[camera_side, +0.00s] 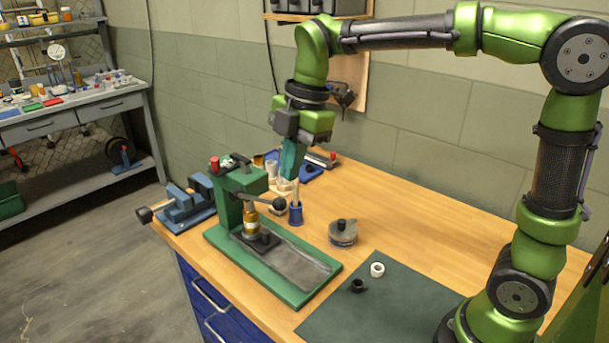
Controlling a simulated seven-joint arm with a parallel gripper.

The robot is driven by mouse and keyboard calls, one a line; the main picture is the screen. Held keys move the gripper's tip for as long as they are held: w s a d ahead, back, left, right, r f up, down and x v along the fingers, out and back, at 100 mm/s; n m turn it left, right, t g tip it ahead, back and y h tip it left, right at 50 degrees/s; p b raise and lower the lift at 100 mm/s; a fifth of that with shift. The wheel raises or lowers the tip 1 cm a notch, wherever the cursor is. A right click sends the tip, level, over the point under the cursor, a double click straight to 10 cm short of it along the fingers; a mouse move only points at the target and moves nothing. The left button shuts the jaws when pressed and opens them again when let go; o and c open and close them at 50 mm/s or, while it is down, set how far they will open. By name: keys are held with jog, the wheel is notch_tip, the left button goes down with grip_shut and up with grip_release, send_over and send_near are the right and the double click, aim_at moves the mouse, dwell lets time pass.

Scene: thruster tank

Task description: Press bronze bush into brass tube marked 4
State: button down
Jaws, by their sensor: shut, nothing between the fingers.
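My gripper (287,180) points down behind the green arbor press (228,204), left of the picture's middle. Its teal fingers are shut and hold nothing. A brass-coloured tube (250,226) stands upright on the black plate of the press, under the ram. I cannot make out a separate bronze bush or read any number on the tube; the parts there are too small. The press lever ends in a black ball knob (280,203) just below and in front of my gripper. Small pale parts by the fingertips are partly hidden.
A blue pot (295,214) stands right of the press, near a lidded grey tin (343,233). A white ring (377,269) and a black ring (358,286) lie on the dark mat (400,304). A blue vise (186,206) is at left. The bench's right rear is clear.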

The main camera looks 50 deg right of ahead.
notch_tip(320, 180, up, 8)
jog(key=s+d, duration=0.1)
jog(key=s+d+f+m+t, duration=0.3)
jog(key=s+f+m, duration=0.3)
jog(key=m, duration=0.5)
jog(key=s+d+f+m+t, duration=0.25)
jog(key=s+f+m, duration=0.35)
jog(key=m, duration=0.5)
jog(key=n+g+h, duration=0.2)
jog(key=n+g, duration=0.2)
jog(key=n, duration=0.9)
send_near(279, 199)
notch_tip(279, 199, up, 7)
jog(key=a+n+g+h, duration=0.2)
jog(key=n, duration=0.7)
jog(key=shift+t, duration=0.25)
jog(key=x, duration=0.9)
jog(key=a+x, duration=0.1)
jog(key=x, duration=0.4)
jog(key=shift+w, duration=0.2)
